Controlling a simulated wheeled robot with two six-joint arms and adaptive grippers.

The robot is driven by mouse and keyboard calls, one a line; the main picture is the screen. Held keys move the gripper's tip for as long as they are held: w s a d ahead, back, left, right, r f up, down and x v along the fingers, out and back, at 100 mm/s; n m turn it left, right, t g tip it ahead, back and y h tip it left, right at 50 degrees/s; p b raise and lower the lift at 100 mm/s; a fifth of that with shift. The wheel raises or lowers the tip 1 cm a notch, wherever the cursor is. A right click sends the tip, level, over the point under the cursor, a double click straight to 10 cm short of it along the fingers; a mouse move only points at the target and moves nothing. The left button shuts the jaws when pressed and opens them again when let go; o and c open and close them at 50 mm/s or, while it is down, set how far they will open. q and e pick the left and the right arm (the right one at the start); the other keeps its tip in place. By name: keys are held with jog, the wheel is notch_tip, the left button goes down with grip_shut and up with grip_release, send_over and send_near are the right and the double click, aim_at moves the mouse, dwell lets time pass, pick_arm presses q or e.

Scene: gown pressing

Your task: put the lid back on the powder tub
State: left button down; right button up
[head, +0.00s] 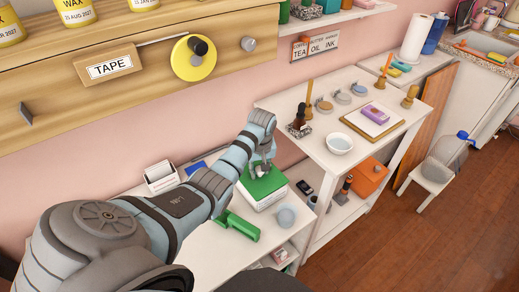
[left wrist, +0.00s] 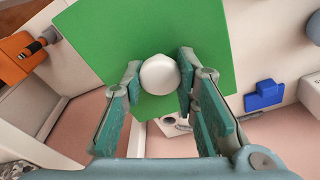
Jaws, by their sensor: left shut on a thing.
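The green lid (head: 268,182) is square with a round white knob (left wrist: 160,75). It lies over the white powder tub (head: 270,199) on the low white table in the head view. I cannot tell whether it is fully seated or slightly above the rim. The lid (left wrist: 205,30) fills the upper middle of the left wrist view, turned a little. My left gripper (head: 262,169) reaches down over the lid, and in the left wrist view its fingers (left wrist: 159,82) are shut around the knob. Most of the tub is hidden under the lid in the left wrist view. My right gripper is not in view.
A green object (head: 238,226) and a grey-blue cup (head: 286,215) stand in front of the tub. A white holder (head: 162,177) and a blue item (head: 195,168) are behind left. A taller white table (head: 290,101) with a bowl (head: 339,144) stands to the right. A yellow tape roll (head: 190,65) hangs above.

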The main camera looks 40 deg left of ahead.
pick_arm(q)
jog(key=shift+f+p, duration=0.1)
jog(key=shift+p, duration=0.2)
dwell(0.4)
jog(key=shift+f, duration=0.3)
dwell(0.8)
jog(key=c, duration=1.2)
grip_release()
jog(key=shift+o, duration=0.5)
jog(key=o, duration=0.4)
